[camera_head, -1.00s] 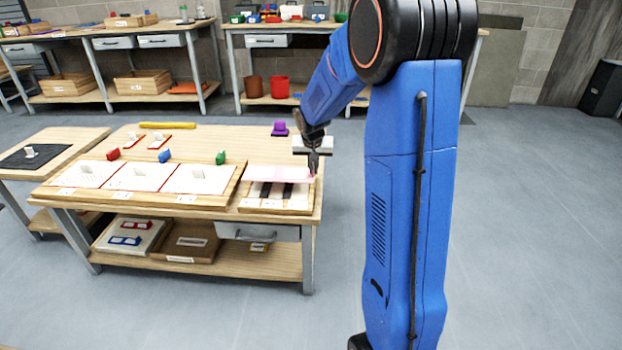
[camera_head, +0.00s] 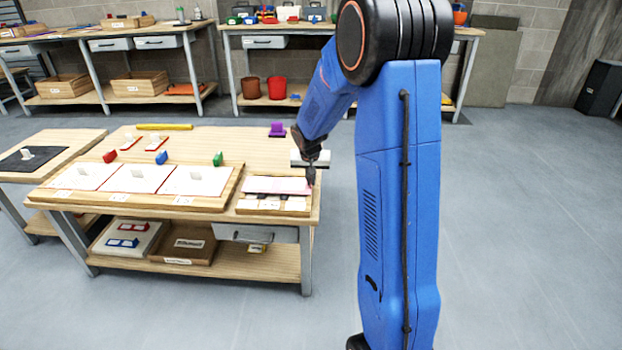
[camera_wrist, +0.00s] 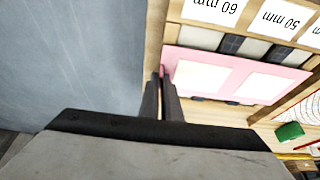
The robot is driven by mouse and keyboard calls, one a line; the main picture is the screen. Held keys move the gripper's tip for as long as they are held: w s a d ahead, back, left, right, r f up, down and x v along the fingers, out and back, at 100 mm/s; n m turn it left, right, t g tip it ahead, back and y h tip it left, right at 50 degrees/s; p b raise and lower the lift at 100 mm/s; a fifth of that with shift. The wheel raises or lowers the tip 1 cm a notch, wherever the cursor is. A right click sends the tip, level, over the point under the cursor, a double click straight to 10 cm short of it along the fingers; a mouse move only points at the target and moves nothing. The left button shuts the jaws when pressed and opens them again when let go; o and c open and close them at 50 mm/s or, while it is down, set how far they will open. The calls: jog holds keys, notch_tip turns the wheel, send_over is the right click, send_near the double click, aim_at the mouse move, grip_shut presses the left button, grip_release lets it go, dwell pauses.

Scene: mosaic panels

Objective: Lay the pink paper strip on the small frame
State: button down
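The pink paper strip (camera_wrist: 235,76) shows in the wrist view, with two pale rectangles on its face. In the head view the strip (camera_head: 276,187) is at the back part of the small wooden tray at the table's right end. My gripper (camera_wrist: 162,75) has its fingers close together, with pink between the tips at the strip's end. In the head view my gripper (camera_head: 311,180) is at the strip's right end. Two small red-edged plates (camera_head: 130,143) (camera_head: 156,144) lie at the table's back left, each with a white upright piece. I cannot tell which thing is the small frame.
The wooden tray (camera_head: 272,212) has dark strips and labels reading 60 mm and 50 mm. Left of it is a board (camera_head: 215,203) with three large white panels. Red, blue (camera_head: 161,158) and green (camera_head: 217,159) blocks stand behind. The table's middle (camera_head: 215,140) is clear.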

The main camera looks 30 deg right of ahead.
jog(key=shift+f, duration=0.2)
jog(key=c, duration=2)
grip_release()
jog(key=shift+r, duration=0.3)
jog(key=v, duration=1.3)
jog(key=s+a+r+n, duration=0.1)
jog(key=s+a+r, duration=0.15)
jog(key=s, duration=0.35)
jog(key=s+a+r+n+y, duration=0.1)
jog(key=s+a+r, duration=0.1)
jog(key=s+a, duration=0.25)
jog(key=s+a+r+n, duration=0.1)
jog(key=s+a+r, duration=0.1)
jog(key=s, duration=0.5)
jog(key=s+a+n, duration=0.1)
jog(key=s+a, duration=0.1)
jog(key=s, duration=0.4)
jog(key=s+a+f+n+y, duration=0.1)
jog(key=s+a, duration=0.1)
jog(key=s, duration=0.4)
jog(key=s+a+f+n+t, duration=0.1)
jog(key=s+a, duration=0.1)
jog(key=s, duration=0.4)
jog(key=shift+a+f+n+y, duration=0.1)
jog(key=shift+a+n+y, duration=0.2)
jog(key=shift+n, duration=0.1)
